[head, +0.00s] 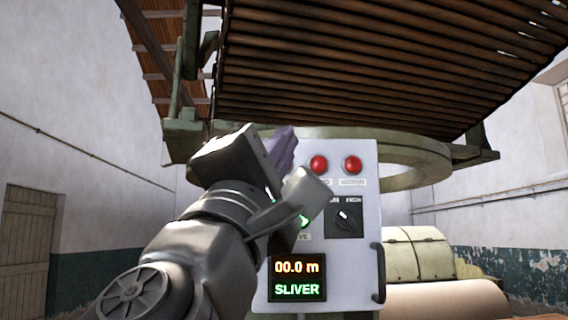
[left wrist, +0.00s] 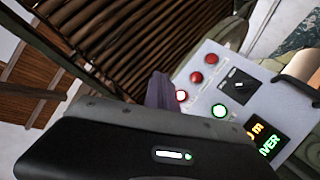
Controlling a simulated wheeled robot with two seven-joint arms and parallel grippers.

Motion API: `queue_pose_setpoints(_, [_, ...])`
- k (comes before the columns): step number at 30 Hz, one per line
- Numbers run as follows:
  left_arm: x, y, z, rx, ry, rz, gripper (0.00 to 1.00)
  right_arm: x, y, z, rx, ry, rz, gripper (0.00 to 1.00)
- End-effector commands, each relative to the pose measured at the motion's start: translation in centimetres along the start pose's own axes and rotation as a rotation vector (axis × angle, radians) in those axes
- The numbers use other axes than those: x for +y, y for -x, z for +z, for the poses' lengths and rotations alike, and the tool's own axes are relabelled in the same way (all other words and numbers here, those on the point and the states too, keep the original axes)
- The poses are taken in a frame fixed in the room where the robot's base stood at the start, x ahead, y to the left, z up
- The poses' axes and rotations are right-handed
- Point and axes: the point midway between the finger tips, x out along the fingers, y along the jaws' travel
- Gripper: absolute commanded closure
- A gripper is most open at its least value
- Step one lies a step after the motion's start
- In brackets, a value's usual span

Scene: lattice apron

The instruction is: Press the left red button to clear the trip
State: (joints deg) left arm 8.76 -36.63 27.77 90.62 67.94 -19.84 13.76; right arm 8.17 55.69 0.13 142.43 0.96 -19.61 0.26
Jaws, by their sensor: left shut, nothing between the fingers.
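The pale control panel (head: 345,275) faces me. The left wrist view shows a slanted row of three red buttons. The left red button (left wrist: 181,96) glows with a bright ring. The middle red button (head: 319,165) and right red button (head: 352,165) look dark red. In the head view the left one is hidden behind my left gripper (head: 284,143). The gripper's purple fingers are shut and empty, at the panel's upper left. In the left wrist view the fingers (left wrist: 160,88) are right beside the left red button; I cannot tell whether they touch it. My right gripper is not in view.
A lit green button (left wrist: 219,111) and a black rotary switch (head: 345,217) sit below the reds. The display (head: 297,278) reads "00.0 m SLIVER". A dark handle (head: 378,272) is on the panel's right edge. The slatted lattice (head: 370,70) hangs above; a roll (head: 445,300) lies right.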

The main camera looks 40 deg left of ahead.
Motion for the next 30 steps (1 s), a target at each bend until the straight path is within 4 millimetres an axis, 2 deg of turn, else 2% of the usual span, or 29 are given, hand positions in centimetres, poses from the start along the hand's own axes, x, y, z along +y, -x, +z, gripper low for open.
queue_pose_setpoints(8, [-0.8,-0.8,-0.6,0.0,0.0,-0.002,1.0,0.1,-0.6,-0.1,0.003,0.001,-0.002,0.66])
queue_pose_setpoints(21, [-3.6,-4.6,-3.4,0.001,0.001,-0.002,1.0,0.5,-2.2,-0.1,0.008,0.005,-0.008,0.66])
queue_pose_setpoints(30, [-4.5,-6.1,-4.4,0.0,0.0,-0.002,1.0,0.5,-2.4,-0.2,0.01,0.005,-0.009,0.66])
